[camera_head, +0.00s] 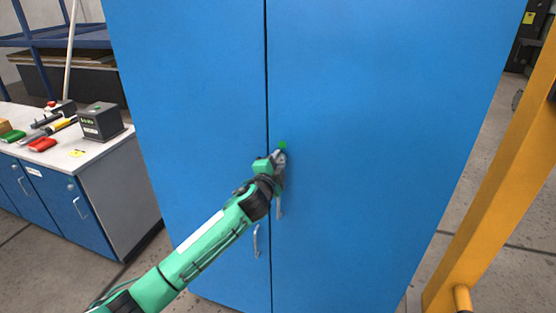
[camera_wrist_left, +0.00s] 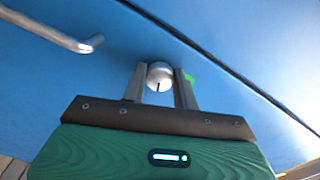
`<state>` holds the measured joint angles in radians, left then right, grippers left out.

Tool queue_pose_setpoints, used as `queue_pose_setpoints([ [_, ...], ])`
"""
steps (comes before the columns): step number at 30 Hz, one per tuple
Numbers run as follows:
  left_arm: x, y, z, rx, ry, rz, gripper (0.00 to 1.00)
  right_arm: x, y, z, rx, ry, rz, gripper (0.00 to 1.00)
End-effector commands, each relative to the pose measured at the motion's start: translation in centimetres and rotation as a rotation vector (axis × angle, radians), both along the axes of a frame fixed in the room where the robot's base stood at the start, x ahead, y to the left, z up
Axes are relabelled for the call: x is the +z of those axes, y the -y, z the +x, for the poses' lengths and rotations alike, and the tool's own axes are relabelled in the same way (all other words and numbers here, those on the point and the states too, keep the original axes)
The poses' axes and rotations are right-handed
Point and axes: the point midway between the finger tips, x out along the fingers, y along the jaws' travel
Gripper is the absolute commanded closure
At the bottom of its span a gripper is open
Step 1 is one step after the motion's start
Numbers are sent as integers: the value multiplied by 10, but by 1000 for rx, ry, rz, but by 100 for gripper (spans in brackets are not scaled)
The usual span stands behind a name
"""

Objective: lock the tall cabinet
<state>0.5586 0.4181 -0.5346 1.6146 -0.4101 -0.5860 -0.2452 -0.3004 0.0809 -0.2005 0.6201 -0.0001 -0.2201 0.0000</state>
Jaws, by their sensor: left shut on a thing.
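The tall blue cabinet (camera_head: 390,100) stands straight ahead with both doors shut, parted by a thin dark vertical seam. My left gripper (camera_head: 280,158) reaches its right door, just right of the seam. In the left wrist view a round silver lock knob (camera_wrist_left: 160,74) with a dark slot sits between the fingers. My left gripper (camera_wrist_left: 160,88) is shut on this knob. A small green mark (camera_head: 283,145) shows beside the knob, partly behind a finger in the wrist view. The right door's handle (camera_head: 280,206) is just below my gripper. My right gripper is out of view.
The left door's handle (camera_head: 256,241) hangs lower, left of the seam. A workbench (camera_head: 100,152) with tools and a dark box (camera_head: 101,122) stands at the left. A yellow post (camera_head: 500,160) rises at the right. Bare floor shows between post and cabinet.

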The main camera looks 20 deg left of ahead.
Motion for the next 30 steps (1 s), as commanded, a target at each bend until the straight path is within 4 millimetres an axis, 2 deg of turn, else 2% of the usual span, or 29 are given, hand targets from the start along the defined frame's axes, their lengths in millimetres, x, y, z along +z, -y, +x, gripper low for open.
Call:
queue_pose_setpoints([
  [6, 1, 0, 0, 0, 5, 171, 94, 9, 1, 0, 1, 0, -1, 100],
  [15, 1, 0, 0, -1, 11, 322, 94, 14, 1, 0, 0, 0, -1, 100],
  [30, 0, 1, 0, -1, 12, 376, 94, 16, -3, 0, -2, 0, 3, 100],
])
